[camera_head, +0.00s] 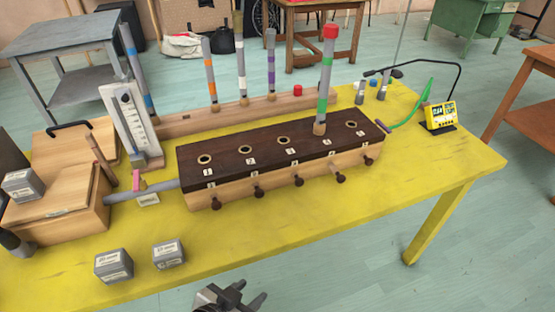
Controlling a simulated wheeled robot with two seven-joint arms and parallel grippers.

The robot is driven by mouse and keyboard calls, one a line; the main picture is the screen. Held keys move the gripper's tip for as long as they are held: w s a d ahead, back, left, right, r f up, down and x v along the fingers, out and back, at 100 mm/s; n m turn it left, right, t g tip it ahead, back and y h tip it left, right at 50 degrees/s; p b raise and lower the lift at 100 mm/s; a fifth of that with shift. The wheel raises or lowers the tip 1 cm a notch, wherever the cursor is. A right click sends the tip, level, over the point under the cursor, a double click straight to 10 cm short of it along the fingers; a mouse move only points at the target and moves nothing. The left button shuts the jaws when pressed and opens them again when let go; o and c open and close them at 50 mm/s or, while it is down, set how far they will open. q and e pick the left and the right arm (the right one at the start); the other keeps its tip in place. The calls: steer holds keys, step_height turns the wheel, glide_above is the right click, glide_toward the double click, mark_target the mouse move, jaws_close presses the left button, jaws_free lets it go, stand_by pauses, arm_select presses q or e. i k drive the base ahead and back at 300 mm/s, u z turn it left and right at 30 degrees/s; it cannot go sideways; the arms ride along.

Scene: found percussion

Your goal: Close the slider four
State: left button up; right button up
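A long wooden wind chest (250,154) with a dark top stands mid-table. Its top has a row of holes with small number labels. Several dark slider knobs stick out of its front face. The fourth slider knob from the left (341,178) sits further out from the face than its neighbours, such as the third knob (299,181). A grey tube with green bands and a red cap (326,80) stands upright in the fourth hole. My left gripper (252,292) shows at the bottom edge, in front of the table, open and empty, apart from the knobs. My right gripper is not in view.
The yellow table (400,185) is clear in front of the chest's right half. Two grey weights (114,264) (168,253) lie at the front left. A wooden bellows box (70,210) stands left. A rack (200,123) with banded tubes stands behind. A yellow meter (440,116) sits right.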

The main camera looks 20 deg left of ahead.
mark_target(341, 179)
steer(key=k, duration=1.3)
steer(key=z, duration=0.8)
steer(key=i, duration=1.75)
steer(key=u, duration=0.45)
